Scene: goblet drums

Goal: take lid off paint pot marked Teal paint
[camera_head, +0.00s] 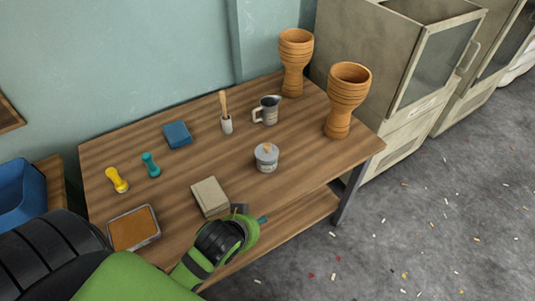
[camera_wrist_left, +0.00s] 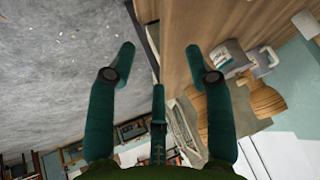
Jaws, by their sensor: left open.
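The paint pot (camera_head: 266,164) stands upright on the wooden table, right of the middle. Its grey lid (camera_head: 262,152) is on top, with a small wooden knob. The pot has a pale label, too small to read. The pot also shows in the left wrist view (camera_wrist_left: 233,60), partly beside the right finger. My left gripper (camera_head: 258,217) is at the table's front edge, in front of the pot and apart from it. Its teal fingers (camera_wrist_left: 160,52) are spread in the wrist view, with nothing between them. My right gripper is not in view.
A beige block (camera_head: 210,196) lies left of the gripper. A metal jug (camera_head: 267,110) and a brush cup (camera_head: 226,124) stand behind the pot. Two goblet drums (camera_head: 346,100) stand at the right. Yellow (camera_head: 117,180) and teal (camera_head: 151,165) handled pieces and a tray (camera_head: 111,229) are left.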

